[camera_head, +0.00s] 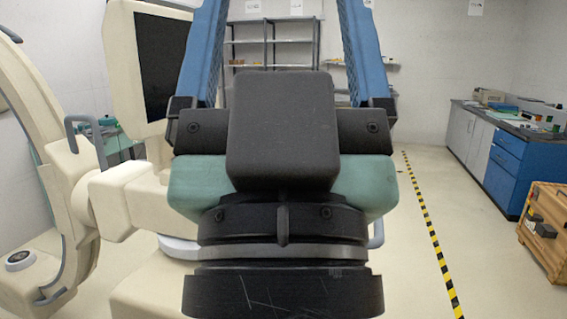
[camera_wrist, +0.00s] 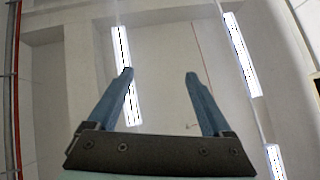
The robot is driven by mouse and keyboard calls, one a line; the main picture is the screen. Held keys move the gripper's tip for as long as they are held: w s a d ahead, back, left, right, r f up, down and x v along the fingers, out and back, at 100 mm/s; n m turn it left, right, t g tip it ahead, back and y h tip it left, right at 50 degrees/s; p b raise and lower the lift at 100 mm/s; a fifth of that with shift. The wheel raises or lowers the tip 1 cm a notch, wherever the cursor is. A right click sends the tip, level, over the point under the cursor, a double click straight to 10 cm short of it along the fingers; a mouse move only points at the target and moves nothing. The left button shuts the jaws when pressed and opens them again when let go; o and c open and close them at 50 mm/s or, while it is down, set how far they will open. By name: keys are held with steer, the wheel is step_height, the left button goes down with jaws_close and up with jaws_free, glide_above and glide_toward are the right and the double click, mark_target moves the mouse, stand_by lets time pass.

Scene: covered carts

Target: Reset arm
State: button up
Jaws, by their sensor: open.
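My gripper (camera_head: 278,8) fills the middle of the head view, very close to the camera and pointing upward. Its two blue fingers rise on either side of a dark housing and run out of the top of the picture. In the wrist view my gripper (camera_wrist: 160,74) shows both blue fingers spread apart with nothing between them. It is open and empty. Behind the fingers, the wrist view shows a pale ceiling with bright strip lights (camera_wrist: 240,55).
A cream machine with a dark panel (camera_head: 165,65) stands close on the left. Shelving (camera_head: 270,45) is at the back. A blue and grey counter (camera_head: 495,150) and a wooden crate (camera_head: 545,235) are at right. Floor beside the yellow-black stripe (camera_head: 430,225) is clear.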

step_height(320, 180, up, 15)
steer(key=p, duration=1.3)
steer(key=shift+r, duration=0.2)
